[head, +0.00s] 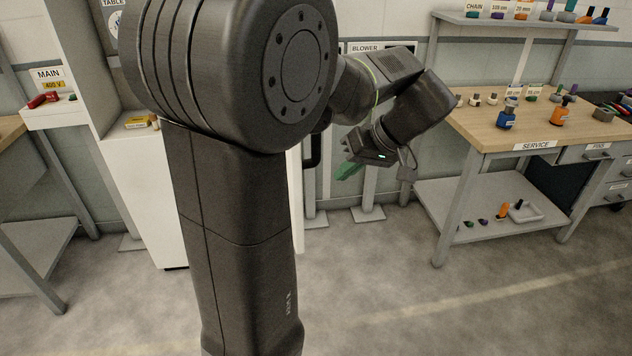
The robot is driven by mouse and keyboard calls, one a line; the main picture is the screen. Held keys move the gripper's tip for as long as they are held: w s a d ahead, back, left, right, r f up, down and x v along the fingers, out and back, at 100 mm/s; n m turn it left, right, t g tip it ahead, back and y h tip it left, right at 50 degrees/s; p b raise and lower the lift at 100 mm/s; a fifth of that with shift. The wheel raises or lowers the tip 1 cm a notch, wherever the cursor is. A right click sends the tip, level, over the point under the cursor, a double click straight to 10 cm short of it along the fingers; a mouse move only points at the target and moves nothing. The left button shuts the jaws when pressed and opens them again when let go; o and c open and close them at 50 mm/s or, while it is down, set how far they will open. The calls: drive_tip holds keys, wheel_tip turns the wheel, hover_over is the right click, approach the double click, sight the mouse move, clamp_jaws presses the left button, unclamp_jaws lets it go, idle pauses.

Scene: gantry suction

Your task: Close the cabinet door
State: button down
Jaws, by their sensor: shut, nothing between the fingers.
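A white cabinet (145,200) stands behind my arm, left of centre. A narrow white upright panel (298,205), which looks like the cabinet door seen nearly edge-on, shows just right of my arm. A dark handle (315,152) sticks out on its right side. My arm hides most of the space between the cabinet and this panel, so I cannot tell how far the door stands open.
A wooden service bench (480,128) with small coloured parts on top and a lower shelf (440,190) stands at the right. Another bench (12,130) is at the left edge. The concrete floor (390,290) in front is clear.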

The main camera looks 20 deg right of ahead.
drive_tip(key=w+a+f+p, duration=0.1)
drive_tip(key=w+a+f, duration=0.1)
drive_tip(key=a, duration=0.4)
drive_tip(key=shift+w+f, duration=0.25)
drive_tip(key=shift+f, duration=0.4)
